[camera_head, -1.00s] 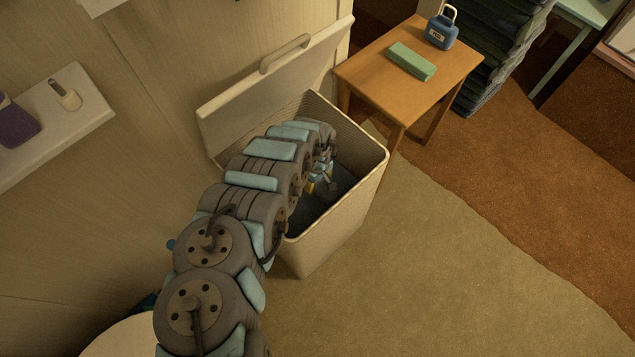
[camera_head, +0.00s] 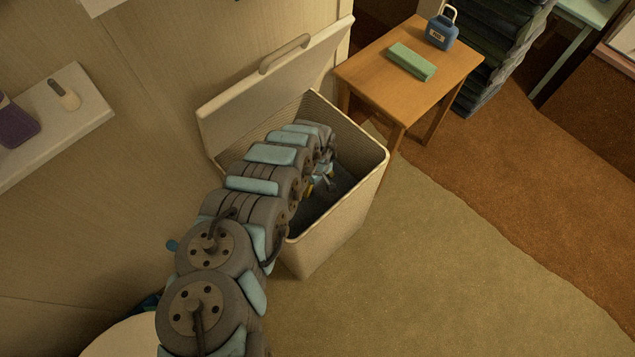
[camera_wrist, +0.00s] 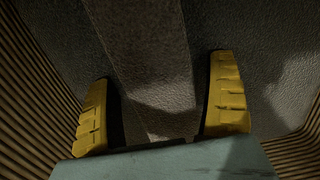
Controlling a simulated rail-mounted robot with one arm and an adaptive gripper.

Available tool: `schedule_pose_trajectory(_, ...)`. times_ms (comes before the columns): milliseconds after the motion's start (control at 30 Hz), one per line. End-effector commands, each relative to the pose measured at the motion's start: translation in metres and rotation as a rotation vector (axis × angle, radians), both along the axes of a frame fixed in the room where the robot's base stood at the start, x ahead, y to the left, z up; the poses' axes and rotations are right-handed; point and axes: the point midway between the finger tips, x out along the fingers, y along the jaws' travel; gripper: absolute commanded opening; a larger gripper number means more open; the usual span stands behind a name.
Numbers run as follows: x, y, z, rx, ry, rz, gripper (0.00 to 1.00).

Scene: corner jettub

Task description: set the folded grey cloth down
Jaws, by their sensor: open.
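The folded grey cloth (camera_wrist: 145,50) shows in the wrist view as a long, textured grey block. It lies between the two yellow fingers of my gripper (camera_wrist: 162,85). The fingers stand apart, with gaps between them and the sides of the cloth, so my gripper is open. In the head view my gripper (camera_head: 322,183) is down inside the open hamper (camera_head: 345,230). My arm covers much of the hamper's mouth there, and I cannot make out the cloth clearly. The cloth seems to lie on the dark grey hamper bottom (camera_wrist: 275,60).
Ribbed hamper walls (camera_wrist: 35,90) stand close on both sides of my gripper. The raised lid (camera_head: 240,95) leans at the back. A wooden table (camera_head: 365,75) beside the hamper holds a green block (camera_head: 412,62) and a blue jug (camera_head: 442,33). The carpet in front is clear.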

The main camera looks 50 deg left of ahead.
Motion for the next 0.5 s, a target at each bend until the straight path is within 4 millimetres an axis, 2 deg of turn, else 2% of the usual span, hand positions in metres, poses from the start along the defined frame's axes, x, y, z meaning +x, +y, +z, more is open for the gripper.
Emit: schedule_pose_trajectory(500,-0.001,0.001,0.037,0.001,0.002,0.0,0.87)
